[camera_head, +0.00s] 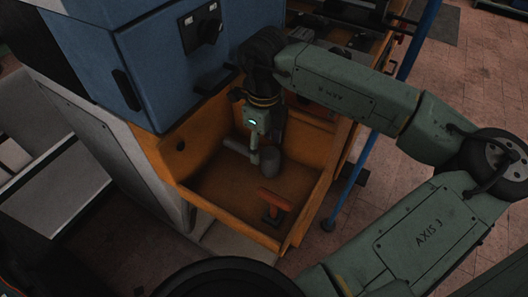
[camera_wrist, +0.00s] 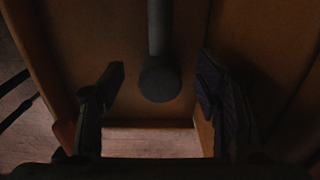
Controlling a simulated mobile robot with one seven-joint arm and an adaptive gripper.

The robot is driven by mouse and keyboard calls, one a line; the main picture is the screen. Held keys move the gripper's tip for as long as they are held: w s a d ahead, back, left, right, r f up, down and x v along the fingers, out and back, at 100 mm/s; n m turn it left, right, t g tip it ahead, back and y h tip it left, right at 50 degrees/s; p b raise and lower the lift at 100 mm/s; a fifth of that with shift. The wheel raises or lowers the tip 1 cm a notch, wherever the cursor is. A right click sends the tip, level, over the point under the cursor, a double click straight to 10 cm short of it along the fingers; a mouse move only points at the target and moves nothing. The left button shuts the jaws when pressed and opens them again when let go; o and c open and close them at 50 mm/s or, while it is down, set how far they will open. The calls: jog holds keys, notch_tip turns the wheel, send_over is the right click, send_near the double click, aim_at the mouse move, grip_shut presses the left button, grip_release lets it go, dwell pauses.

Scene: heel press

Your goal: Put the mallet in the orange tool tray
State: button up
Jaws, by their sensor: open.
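The mallet is grey, with a handle (camera_head: 236,147) and a round head (camera_head: 271,163). In the head view it appears within the walls of the orange tool tray (camera_head: 190,205), near its back; I cannot tell exactly how it rests. In the wrist view the mallet's handle (camera_wrist: 160,30) runs down from the top edge to its round head (camera_wrist: 160,80). My gripper (camera_wrist: 160,83) is open, its two fingers apart on either side of the head with gaps visible. In the head view my gripper (camera_head: 256,150) points down into the tray, partly overlapping the mallet.
An orange-handled tool (camera_head: 275,200) stands or lies in the front of the tray. A blue cabinet (camera_head: 150,60) rises behind and left of the tray. A blue post (camera_head: 378,130) stands to the right. The tray's front floor is mostly clear.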

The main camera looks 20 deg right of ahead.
notch_tip(320, 180, up, 8)
jog(key=shift+r+b, duration=0.15)
jog(key=shift+b, duration=0.25)
